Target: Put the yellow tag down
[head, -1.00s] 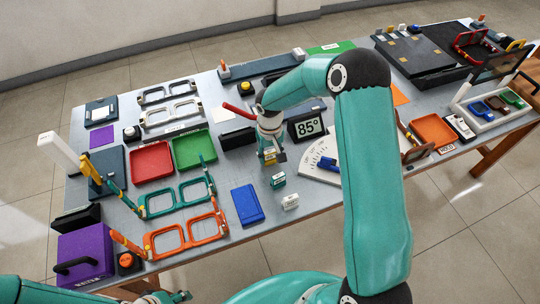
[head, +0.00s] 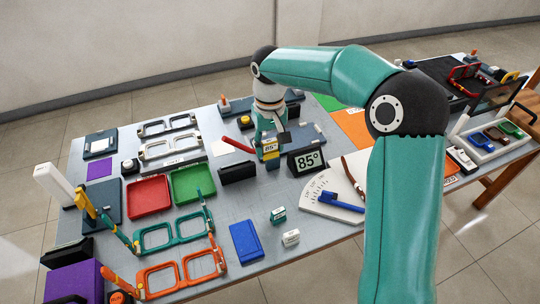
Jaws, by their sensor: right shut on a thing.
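The yellow tag (head: 270,156) has a printed label that looks like 85°. My right gripper (head: 272,143) points down and is shut on it. The gripper hides part of the tag's upper side. My left gripper is out of view.
A red pen-like bar (head: 237,145) lies close left of the gripper. A white dial plate with a blue piece (head: 342,202) lies right of centre. Green (head: 278,215) and white (head: 291,237) tags stand in front. Bare table lies between these and the dark block.

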